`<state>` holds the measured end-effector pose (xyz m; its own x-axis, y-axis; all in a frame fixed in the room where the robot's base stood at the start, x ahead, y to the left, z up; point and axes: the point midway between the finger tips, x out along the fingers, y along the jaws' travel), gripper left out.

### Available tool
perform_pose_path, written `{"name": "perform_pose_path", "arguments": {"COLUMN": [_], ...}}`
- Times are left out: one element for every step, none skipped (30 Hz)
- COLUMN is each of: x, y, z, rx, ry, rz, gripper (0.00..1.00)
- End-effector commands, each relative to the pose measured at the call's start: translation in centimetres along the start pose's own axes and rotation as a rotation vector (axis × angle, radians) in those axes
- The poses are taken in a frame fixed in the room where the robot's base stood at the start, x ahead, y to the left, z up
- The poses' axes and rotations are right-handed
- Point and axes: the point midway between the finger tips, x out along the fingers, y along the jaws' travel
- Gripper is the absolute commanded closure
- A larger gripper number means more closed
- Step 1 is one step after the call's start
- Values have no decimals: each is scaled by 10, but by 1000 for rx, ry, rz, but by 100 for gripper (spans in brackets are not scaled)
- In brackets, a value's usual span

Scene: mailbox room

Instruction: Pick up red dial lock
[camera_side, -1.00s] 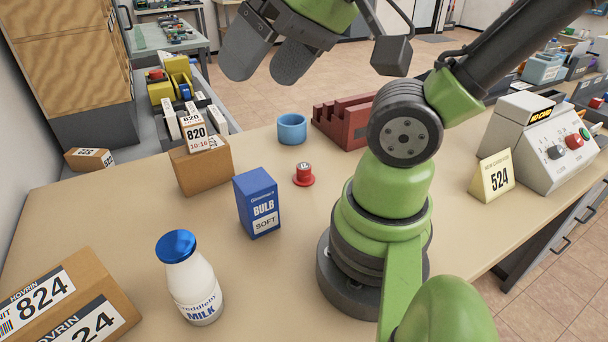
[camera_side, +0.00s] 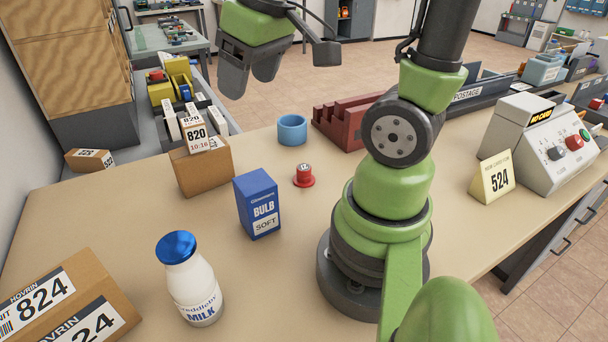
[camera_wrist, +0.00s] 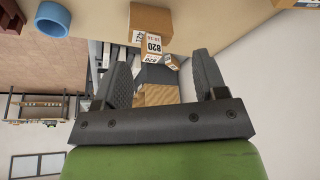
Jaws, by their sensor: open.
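The red dial lock (camera_side: 304,175) stands upright on the tan table in the side view, a small red piece with a flared base and a pale marked top. It is right of the blue bulb box (camera_side: 258,203) and in front of the blue cup (camera_side: 292,130). My gripper (camera_side: 248,86) is open and empty, high above the far side of the table, beyond and left of the lock. In the wrist view my gripper (camera_wrist: 163,84) has its fingers apart with nothing between them. The lock does not show in the wrist view.
A milk bottle (camera_side: 190,277) and an 824 carton (camera_side: 66,304) stand at the front left. A small box marked 820 (camera_side: 195,133) sits on a brown carton (camera_side: 201,165). A red slotted rack (camera_side: 345,122) is behind the lock. The table around the lock is clear.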

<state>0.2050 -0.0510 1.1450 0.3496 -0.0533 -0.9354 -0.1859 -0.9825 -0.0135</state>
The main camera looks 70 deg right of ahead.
Motion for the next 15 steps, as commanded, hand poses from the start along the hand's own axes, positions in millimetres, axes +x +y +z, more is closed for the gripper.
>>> {"name": "perform_pose_path", "arguments": {"x": [16,26,38,47,57,70,80,89,102,110,118,127,134,139,146], "y": [16,26,38,48,58,71,81,90,101,109,116,124,129,134,139], "z": [-4,-6,-7,-7,-6,-3,0,3,8,13,18,24,28,32,38], "rx": [-24,-49,-80,-104,-127,-160,-183,-207,-235,-258,-277,-300,-316,-332,-348], "ry": [-59,-89,-129,-161,-192,-234,-265,-293,-330,-354,-376,-402,-419,-433,-449], "rz": [28,41,55,62,66,69,66,63,54,46,37,24,14,5,-7], "gripper": [34,34,34,34,34,34,34,34,34,34,34,34,34,34,34]}}
